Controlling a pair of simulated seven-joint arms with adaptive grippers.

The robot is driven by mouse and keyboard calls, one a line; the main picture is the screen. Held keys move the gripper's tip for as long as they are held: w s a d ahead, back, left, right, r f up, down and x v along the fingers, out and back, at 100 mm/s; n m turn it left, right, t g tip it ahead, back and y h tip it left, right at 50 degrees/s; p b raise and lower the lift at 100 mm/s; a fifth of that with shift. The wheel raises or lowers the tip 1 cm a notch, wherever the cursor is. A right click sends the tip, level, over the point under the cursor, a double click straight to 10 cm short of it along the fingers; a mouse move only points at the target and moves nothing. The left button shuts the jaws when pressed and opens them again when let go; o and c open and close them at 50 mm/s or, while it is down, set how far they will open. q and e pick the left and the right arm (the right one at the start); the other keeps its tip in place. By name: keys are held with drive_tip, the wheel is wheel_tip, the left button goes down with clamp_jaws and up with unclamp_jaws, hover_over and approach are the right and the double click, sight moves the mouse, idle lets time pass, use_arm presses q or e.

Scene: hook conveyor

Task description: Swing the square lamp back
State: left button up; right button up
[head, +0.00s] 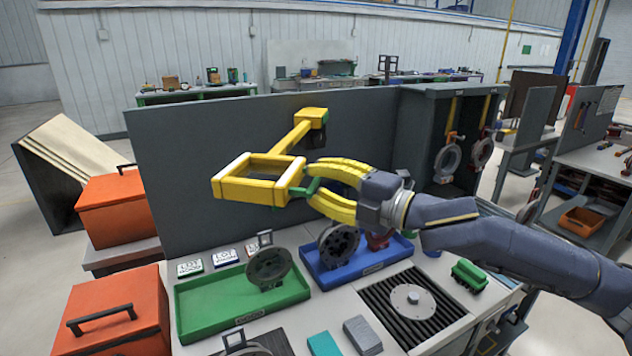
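The square lamp (232,190) is a yellow square frame on a yellow arm, which comes off a bracket (311,117) at the top of the grey panel. The lamp hangs out in front of the panel, above the trays. A small green handle (311,187) sticks out from its right side. My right gripper (311,184) has yellow fingers and comes in from the right. Its fingers are spread, one above and one below the green handle; I cannot see clear contact. My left gripper is not in view.
Below the lamp are a green tray (216,307) and a blue tray (375,262), each with a dark round part. Orange boxes (112,208) stand at the left. A grey cabinet (420,110) with hanging rings stands behind my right arm. A metal grate (447,310) lies at the front.

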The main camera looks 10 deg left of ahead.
drive_tip(key=shift+w+a, duration=0.25)
drive_tip(key=shift+a, duration=0.2)
drive_tip(key=shift+c, duration=0.3)
clamp_jaws()
